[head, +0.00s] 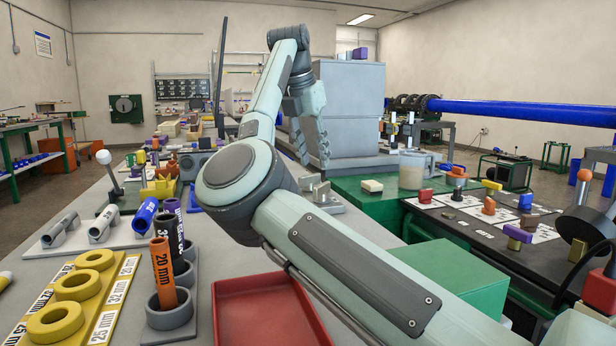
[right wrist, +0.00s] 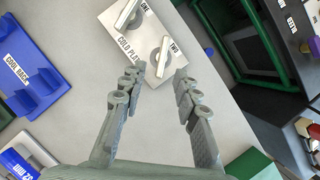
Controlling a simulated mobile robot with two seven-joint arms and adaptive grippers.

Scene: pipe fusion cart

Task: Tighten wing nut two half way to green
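The grey cold plate (right wrist: 180,32) lies flat on the bench, with labels ONE and TWO in the right wrist view. Wing nut two (right wrist: 163,57) is a pale upright bar on a round base by the label TWO. Wing nut one (right wrist: 127,14) stands farther up the plate. I cannot make out a green mark at this size. My right gripper (right wrist: 157,84) is open and empty. Its fingers point toward the plate, and wing nut two shows between and just beyond the tips. In the head view the gripper (head: 313,165) points down near the plate (head: 336,204). My left gripper is out of view.
In the head view a red tray (head: 262,310), a pipe holder (head: 168,314) and yellow rings (head: 78,285) are on the near bench. A green block (head: 455,275) is at right.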

